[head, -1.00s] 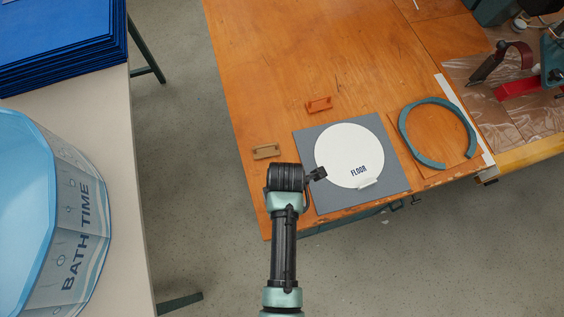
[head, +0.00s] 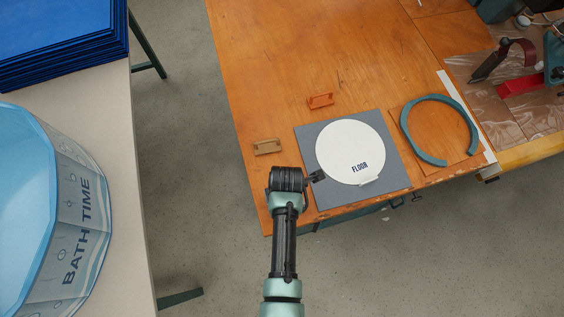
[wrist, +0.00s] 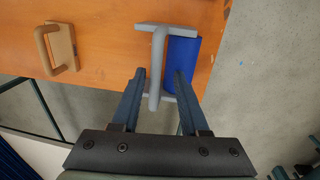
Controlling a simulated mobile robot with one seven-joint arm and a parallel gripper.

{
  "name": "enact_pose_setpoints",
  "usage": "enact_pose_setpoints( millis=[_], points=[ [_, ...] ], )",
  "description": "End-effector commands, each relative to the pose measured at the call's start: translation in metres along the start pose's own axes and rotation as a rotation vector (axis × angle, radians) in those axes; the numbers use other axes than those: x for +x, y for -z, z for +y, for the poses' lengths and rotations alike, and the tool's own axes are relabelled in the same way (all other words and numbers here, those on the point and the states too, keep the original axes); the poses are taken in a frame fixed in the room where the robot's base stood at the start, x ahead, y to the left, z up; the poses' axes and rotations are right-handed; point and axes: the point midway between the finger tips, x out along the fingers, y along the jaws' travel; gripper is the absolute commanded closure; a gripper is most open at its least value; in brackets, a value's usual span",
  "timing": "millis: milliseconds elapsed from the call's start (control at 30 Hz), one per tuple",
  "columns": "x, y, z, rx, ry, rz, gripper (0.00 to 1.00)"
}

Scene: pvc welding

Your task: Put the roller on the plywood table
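The plywood table (head: 285,50) is orange-brown wood and also shows in the wrist view (wrist: 100,30). My gripper (head: 318,176) is over its near edge, beside the grey square sheet. In the wrist view my gripper (wrist: 160,76) is open, with one finger on each side of the bar of a grey handle-like piece (wrist: 158,60). Gaps show between the bar and both fingers.
A tan handled block (head: 267,147) and an orange-red one (head: 320,101) lie on the table. A grey sheet (head: 312,192) bears a white "FLOOR" disc (head: 350,150). A teal ring (head: 405,125) lies to the right. A pale table (head: 125,150) holds the "BATH TIME" tub (head: 75,230).

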Motion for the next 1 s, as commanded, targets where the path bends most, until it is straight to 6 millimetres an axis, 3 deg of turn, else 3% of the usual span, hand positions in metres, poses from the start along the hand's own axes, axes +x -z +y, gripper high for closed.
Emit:
enact_pose_setpoints(
  millis=[367,800,1000],
  points=[
    [-0.012,0.000,0.001,0.000,-0.002,-0.001,0.56],
    [-0.092,0.000,0.001,0.000,-0.004,-0.001,0.56],
    [-0.116,0.000,0.001,0.000,-0.001,0.000,0.56]
  ],
)
